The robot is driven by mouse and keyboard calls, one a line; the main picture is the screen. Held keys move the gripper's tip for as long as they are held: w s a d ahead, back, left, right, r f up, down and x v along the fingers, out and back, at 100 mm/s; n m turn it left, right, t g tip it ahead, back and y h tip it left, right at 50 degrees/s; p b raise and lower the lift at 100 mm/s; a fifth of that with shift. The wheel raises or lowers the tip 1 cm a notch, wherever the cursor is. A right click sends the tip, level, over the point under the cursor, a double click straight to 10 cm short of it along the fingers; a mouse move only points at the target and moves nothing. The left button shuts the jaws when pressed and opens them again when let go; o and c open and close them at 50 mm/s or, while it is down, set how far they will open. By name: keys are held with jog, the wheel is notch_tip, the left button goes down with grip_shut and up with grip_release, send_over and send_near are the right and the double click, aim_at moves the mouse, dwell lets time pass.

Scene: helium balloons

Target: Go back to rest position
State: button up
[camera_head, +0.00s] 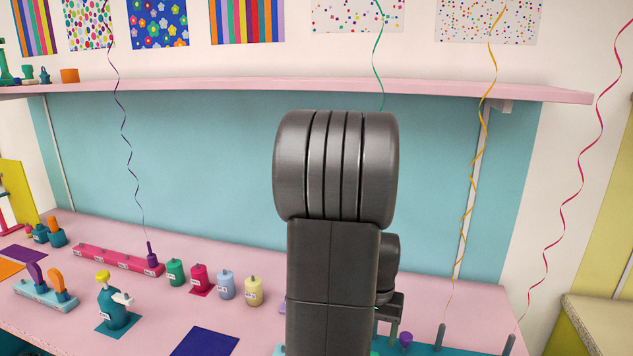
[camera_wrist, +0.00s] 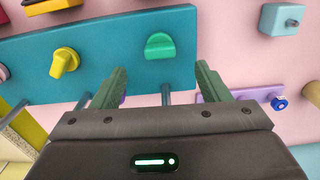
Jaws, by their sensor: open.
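My gripper (camera_wrist: 160,70) shows in the wrist view with its two green-grey fingers spread apart and nothing between them. A teal rack (camera_wrist: 120,55) lies beyond the fingers. It carries a green half-round knob (camera_wrist: 160,46) and a yellow knob (camera_wrist: 64,62). My dark arm stands upright in the middle of the head view and hides much of the table's right part; the fingers are not clear there.
The pink table (camera_head: 130,250) holds a magenta rack (camera_head: 118,259), several small weighted bottles and a teal spray-like bottle (camera_head: 113,308). A pink shelf (camera_head: 200,88) runs above. Purple, green, yellow (camera_head: 466,230) and red (camera_head: 570,200) ribbons hang around my arm.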

jog(key=shift+r, duration=0.5)
jog(key=shift+f, duration=0.15)
jog(key=shift+f, duration=0.1)
notch_tip(320, 180, down, 7)
jog(key=b, duration=0.5)
jog(key=shift+b, duration=0.4)
jog(key=m, duration=0.3)
jog(key=shift+m, duration=2.5)
